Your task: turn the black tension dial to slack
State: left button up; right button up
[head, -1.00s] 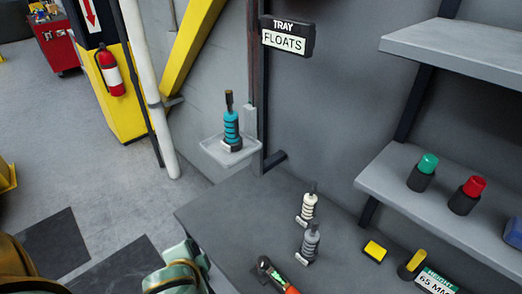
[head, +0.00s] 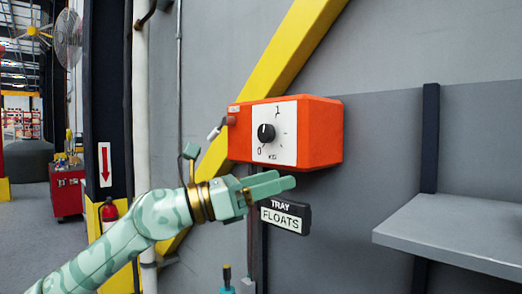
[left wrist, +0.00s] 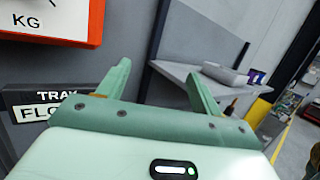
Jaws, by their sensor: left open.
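The black tension dial (head: 266,133) sits on the white scale plate (head: 288,150) of an orange box (head: 325,130) on the wall. The plate is marked 0 at lower left and 1 at the top; the dial's exact setting is too small to read. My left gripper (head: 290,182) is just below the box, apart from the dial. In the left wrist view its two fingers (left wrist: 158,68) are spread and empty. There the box's corner (left wrist: 80,41) with "KG" shows at upper left, and the dial is out of frame. My right gripper is not in view.
A black "TRAY FLOATS" sign (head: 284,217) hangs just below my left gripper. A small lever (head: 215,131) sticks out left of the box. A yellow diagonal beam (head: 290,65) passes behind it. A grey shelf (head: 460,233) is at right; the wall between is clear.

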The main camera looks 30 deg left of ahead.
pick_arm(q)
jog(key=a+r+n+t+y, duration=0.1)
jog(key=a+r+t+y, duration=0.1)
jog(key=a+r+y, duration=0.4)
jog(key=a+r+n+t+y, duration=0.1)
jog(key=a+r+y, duration=0.15)
jog(key=a, duration=0.55)
jog(key=y+p, duration=0.1)
jog(key=p, duration=0.6)
send_near(262, 135)
jog(key=x, duration=0.8)
jog(key=shift+w+d+r, duration=0.1)
jog(key=shift+d, duration=0.1)
jog(key=shift+w+d, duration=0.15)
jog(key=shift+w, duration=0.35)
jog(key=c, duration=1)
